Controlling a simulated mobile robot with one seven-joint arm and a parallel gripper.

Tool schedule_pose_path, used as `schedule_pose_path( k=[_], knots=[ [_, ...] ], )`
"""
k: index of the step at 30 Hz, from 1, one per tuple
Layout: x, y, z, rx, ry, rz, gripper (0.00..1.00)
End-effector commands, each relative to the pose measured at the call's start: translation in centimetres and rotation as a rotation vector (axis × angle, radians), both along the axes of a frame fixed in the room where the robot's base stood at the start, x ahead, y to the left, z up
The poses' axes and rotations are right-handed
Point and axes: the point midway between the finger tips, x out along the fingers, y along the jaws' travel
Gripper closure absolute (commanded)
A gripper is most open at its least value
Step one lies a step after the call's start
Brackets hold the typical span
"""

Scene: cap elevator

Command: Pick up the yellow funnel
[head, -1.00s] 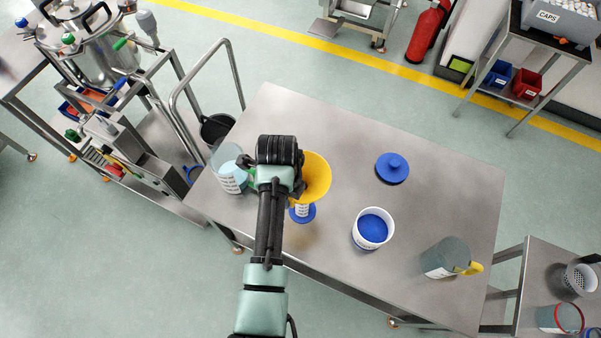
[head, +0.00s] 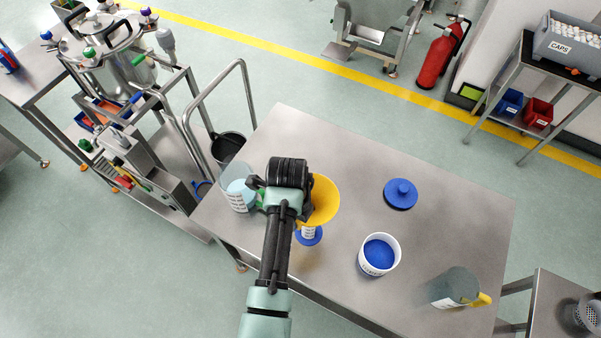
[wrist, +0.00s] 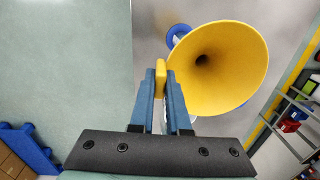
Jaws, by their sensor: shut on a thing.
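The yellow funnel (head: 322,200) shows just right of my gripper (head: 304,202) in the head view, over the left part of the steel table. In the wrist view the funnel (wrist: 222,68) has its wide mouth facing the camera. My gripper's two blue fingers (wrist: 161,82) are shut on the tab at the funnel's rim.
On the steel table (head: 440,215) are a clear beaker of pale blue liquid (head: 238,190) to the left, a white tub of blue material (head: 379,254), a blue lid (head: 400,194) and a grey jug with a yellow handle (head: 455,287). A steel cart (head: 150,165) stands at left.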

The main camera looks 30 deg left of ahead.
Motion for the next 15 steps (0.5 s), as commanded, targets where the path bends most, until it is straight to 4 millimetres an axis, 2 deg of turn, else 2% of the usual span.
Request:
schedule_pose_path(
  k=[8, 15],
  knots=[
    [0.0, 0.1, 1.6, 0.001, -0.003, 0.000, 1.00],
    [-0.2, 0.1, 5.5, 0.003, -0.007, 0.000, 1.00]
  ],
)
